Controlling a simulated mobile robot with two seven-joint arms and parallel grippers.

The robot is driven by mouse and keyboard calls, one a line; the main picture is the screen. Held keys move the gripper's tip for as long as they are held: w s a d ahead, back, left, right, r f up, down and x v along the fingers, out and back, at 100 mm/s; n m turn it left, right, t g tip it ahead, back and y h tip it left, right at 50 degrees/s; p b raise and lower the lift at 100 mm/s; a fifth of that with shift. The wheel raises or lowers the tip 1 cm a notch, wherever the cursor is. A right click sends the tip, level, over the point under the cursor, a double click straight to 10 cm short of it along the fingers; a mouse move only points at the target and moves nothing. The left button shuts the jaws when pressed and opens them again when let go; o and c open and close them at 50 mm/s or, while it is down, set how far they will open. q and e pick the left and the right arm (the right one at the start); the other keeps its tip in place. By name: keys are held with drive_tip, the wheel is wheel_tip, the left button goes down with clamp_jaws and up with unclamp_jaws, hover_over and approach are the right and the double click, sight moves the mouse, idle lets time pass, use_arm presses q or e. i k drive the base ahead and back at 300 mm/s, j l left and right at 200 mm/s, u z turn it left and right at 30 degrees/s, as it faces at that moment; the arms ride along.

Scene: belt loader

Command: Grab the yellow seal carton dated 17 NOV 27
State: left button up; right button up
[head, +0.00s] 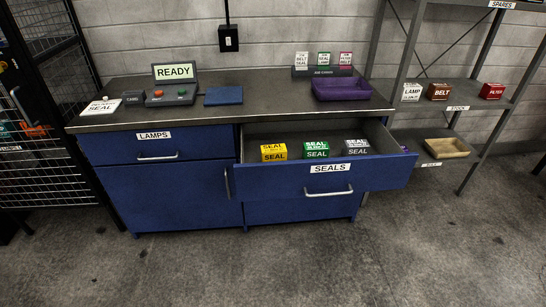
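A yellow carton (274,152) printed SEAL stands in the open drawer labelled SEALS (363,169), on the left of the row inside. A green SEAL carton (316,149) stands to its right, and a grey and white SEAL carton (356,147) stands further right. Small print on the carton tops is too fine to read, so I cannot tell the yellow carton's date. The drawer is pulled well out, and its front wall hides the cartons' lower parts. Neither of my grippers shows in this view.
The blue bench (170,194) carries a READY display (175,72), a paper sheet (101,107) and a purple tray (342,90). The LAMPS drawer (157,146) is shut. A shelf rack (462,101) with cartons stands right. The floor in front is clear.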

sight(274, 152)
drive_tip(key=i+l+z, duration=0.1)
drive_tip(key=i+l, duration=0.8)
drive_tip(key=i, duration=0.15)
drive_tip(key=i+l+z, duration=0.15)
drive_tip(key=i+l, duration=0.25)
drive_tip(key=i, duration=0.15)
